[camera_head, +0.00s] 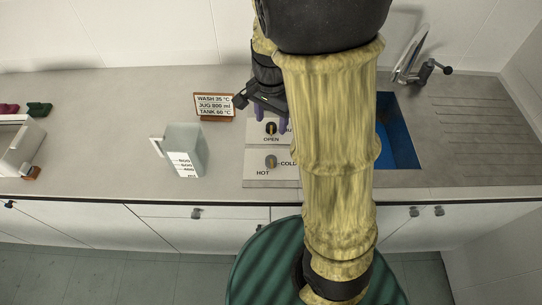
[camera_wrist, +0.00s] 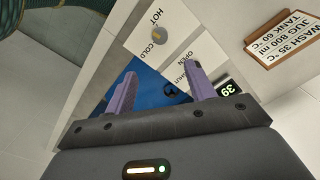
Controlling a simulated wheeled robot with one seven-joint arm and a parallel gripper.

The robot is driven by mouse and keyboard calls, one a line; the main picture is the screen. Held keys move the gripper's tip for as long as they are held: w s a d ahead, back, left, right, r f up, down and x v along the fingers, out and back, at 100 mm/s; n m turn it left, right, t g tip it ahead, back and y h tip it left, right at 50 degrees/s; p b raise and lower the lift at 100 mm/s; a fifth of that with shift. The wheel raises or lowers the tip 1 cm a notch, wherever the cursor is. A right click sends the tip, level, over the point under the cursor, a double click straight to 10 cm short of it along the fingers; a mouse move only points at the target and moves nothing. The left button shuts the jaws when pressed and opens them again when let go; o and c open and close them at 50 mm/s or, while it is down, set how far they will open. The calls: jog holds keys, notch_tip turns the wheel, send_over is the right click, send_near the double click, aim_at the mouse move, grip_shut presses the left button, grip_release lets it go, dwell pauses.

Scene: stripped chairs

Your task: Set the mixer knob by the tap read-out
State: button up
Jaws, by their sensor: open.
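The mixer knob (camera_head: 271,161) is a small round knob on a pale panel, between the words HOT and COLD. It also shows in the wrist view (camera_wrist: 157,36); its exact setting is too small to read. My gripper (camera_head: 268,124) has two purple fingers, apart and empty. In the head view it hangs by the OPEN knob (camera_head: 271,128), just behind the mixer knob. The wrist view shows the fingers (camera_wrist: 160,92) clear of the mixer knob.
A sign (camera_head: 214,106) reads WASH 35 °C, JUG 800 ml, TANK 60 °C. A clear jug (camera_head: 188,146) stands left of the panels. A blue sink (camera_head: 400,135) and a tap (camera_head: 410,62) are at right. My arm hides part of the counter (camera_head: 100,120).

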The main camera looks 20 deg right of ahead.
aim_at(271, 159)
notch_tip(271, 159, down, 17)
jog(key=shift+f+b, duration=0.2)
jog(key=shift+b, duration=0.35)
jog(key=c, duration=1)
jog(key=shift+w+n, duration=0.1)
jog(key=shift+n, duration=1.1)
jog(key=shift+r, duration=0.1)
jog(key=o, duration=1)
notch_tip(271, 159, up, 17)
jog(key=shift+r, duration=0.15)
jog(key=shift+w, duration=0.1)
